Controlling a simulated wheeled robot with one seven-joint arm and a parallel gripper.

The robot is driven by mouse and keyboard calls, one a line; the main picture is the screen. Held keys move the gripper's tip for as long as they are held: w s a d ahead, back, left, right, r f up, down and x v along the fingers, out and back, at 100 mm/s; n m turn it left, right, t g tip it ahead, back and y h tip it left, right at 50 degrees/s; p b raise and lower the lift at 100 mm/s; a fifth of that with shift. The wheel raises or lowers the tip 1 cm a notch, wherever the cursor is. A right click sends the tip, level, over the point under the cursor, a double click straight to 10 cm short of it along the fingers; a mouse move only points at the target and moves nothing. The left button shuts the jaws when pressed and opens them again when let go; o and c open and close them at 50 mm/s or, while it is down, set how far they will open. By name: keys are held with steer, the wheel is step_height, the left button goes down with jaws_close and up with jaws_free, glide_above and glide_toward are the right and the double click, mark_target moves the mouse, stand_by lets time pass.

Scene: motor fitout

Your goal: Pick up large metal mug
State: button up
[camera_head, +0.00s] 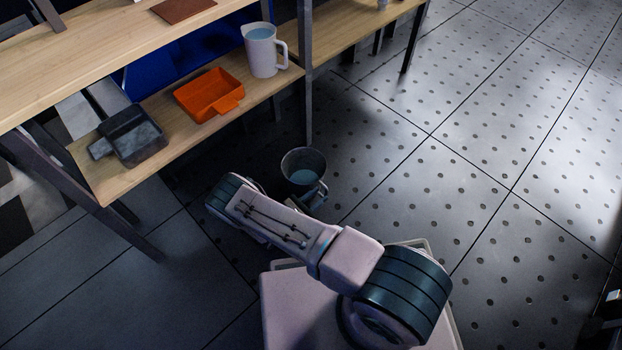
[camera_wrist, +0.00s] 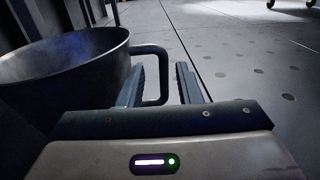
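The large metal mug (camera_head: 303,163) is dark grey and stands on the floor just beyond my arm, with its opening up. In the wrist view the mug (camera_wrist: 60,70) fills the left side, its rim near the top and its handle (camera_wrist: 165,75) pointing right. My gripper (camera_wrist: 162,80) is open, with the upright bar of the handle between its two fingers. Gaps show between the bar and the fingers. In the head view my gripper is mostly hidden behind my arm, near the mug's handle.
A wooden shelf unit stands at the left. Its lower board (camera_head: 160,110) holds a white jug (camera_head: 262,55), an orange tray (camera_head: 208,95) and a dark grey pan-like container (camera_head: 135,138). A metal post (camera_head: 306,95) stands behind the mug. Perforated floor tiles (camera_head: 480,150) are clear at the right.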

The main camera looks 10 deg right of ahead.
mark_target(326, 190)
steer(key=b+x, duration=0.1)
steer(key=x, duration=0.3)
steer(key=shift+d, duration=0.2)
jaws_close()
steer(key=shift+r, duration=0.1)
stand_by(1.1)
